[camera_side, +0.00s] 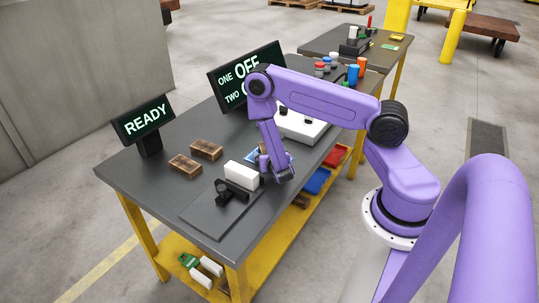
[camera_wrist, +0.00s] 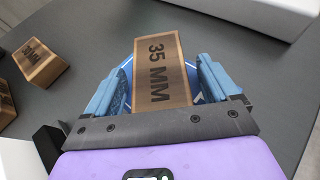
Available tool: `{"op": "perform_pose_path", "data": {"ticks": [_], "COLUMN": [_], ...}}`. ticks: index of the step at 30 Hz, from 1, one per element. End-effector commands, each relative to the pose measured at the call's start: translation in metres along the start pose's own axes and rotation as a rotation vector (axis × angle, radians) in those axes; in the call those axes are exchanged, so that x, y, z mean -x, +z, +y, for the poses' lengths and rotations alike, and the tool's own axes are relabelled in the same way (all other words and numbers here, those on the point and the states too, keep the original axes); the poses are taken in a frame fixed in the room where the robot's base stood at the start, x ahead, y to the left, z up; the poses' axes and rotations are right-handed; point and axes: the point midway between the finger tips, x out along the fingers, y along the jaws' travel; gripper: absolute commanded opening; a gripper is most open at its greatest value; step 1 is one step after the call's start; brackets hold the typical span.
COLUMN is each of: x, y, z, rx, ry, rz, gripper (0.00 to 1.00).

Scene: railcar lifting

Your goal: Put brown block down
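A brown wooden block marked "35 MM" (camera_wrist: 162,72) lies between the two blue fingers of my gripper (camera_wrist: 165,75) in the wrist view. Narrow gaps show between the block and the fingers, wider on the right, so my gripper looks open around it. A blue surface with white marks (camera_wrist: 191,74) shows behind the block; whether the block rests on it is hard to tell. In the side view my gripper (camera_side: 276,172) is low over the table, and this block is hidden there. A blue marked patch (camera_side: 250,156) shows just left of the gripper.
Two other brown blocks (camera_side: 185,166) (camera_side: 206,151) lie on the dark table (camera_side: 150,185) to the left. A white block on a black fixture (camera_side: 241,176) stands close to my gripper. A white box (camera_side: 300,128) is behind it. Signs read "READY" (camera_side: 146,120) and "OFF" (camera_side: 245,68).

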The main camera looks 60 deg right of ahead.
Motion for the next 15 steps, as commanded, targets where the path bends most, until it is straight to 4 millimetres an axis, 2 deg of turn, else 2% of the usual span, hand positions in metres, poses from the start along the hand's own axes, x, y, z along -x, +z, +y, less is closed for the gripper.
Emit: {"op": "perform_pose_path", "data": {"ticks": [9,15], "x": [0.002,0.033], "y": [0.003,0.002], "z": [0.000,0.002], "rx": [0.001,0.007], "ry": [0.001,0.006], "rz": [0.000,0.002], "gripper": [0.88,0.88]}}
